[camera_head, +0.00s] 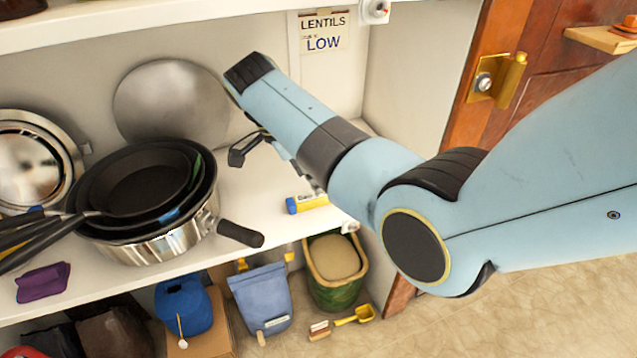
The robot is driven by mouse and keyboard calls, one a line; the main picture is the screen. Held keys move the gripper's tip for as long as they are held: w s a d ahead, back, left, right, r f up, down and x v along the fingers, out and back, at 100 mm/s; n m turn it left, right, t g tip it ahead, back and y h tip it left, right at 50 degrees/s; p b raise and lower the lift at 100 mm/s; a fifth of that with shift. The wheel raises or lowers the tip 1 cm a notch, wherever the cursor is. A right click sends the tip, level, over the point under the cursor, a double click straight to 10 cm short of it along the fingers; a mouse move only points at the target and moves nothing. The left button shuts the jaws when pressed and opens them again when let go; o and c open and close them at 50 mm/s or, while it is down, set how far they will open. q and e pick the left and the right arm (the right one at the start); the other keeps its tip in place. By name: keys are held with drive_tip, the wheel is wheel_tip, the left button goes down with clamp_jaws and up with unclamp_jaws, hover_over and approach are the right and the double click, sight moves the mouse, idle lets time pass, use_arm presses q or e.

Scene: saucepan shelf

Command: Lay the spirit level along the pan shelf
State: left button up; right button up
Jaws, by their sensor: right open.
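The pan shelf (245,192) is a white board with a stack of dark pans (140,180) and a steel saucepan (165,248) on it. A short yellow piece with a blue end (293,205), probably the spirit level, lies near the shelf's front edge; my right arm hides its right part. My right gripper (240,155) reaches over the shelf to the right of the pans. Its dark finger shows beyond the arm, open and apart from the yellow piece. The rest of the gripper is hidden by my arm. My left gripper is out of view.
A round steel lid (172,103) leans on the back wall. A purple cloth (43,282) lies at front left. Below stand a blue bag (262,298) and a green basket (336,286). Clear shelf lies right of the pans.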

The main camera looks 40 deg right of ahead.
drive_tip(key=v, duration=0.6)
drive_tip(key=shift+r, duration=0.15)
drive_tip(key=shift+a, duration=0.15)
